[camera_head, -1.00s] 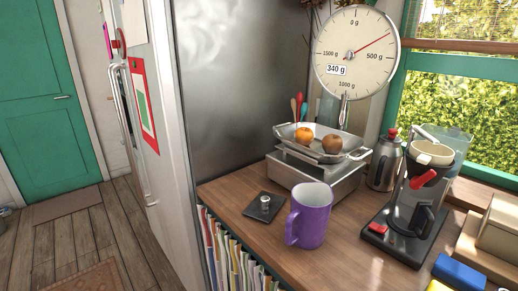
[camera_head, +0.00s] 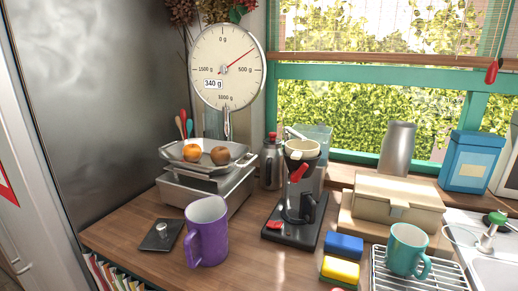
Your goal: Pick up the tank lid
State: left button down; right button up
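A flat dark square lid with a silver knob (camera_head: 161,234) lies on the wooden counter at the lower left, just left of the purple mug (camera_head: 206,232); it looks like the tank lid. The coffee maker (camera_head: 292,215) stands right of the mug, with a black base, a red lever and a cream filter holder. A clear tank (camera_head: 318,139) shows behind its top; I cannot make out a lid on it. Neither of my grippers is in view.
A kitchen scale (camera_head: 205,190) with two fruits in its pan stands behind the lid. Blue and yellow sponges (camera_head: 341,268), a teal mug (camera_head: 407,250) on a wire rack, and a beige box (camera_head: 397,200) are at the right. The counter (camera_head: 120,240) left of the lid is clear.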

aim_at(162, 237)
jog(key=k, duration=1.25)
jog(key=z, duration=0.25)
jog(key=i, duration=0.85)
jog(key=u, duration=0.05)
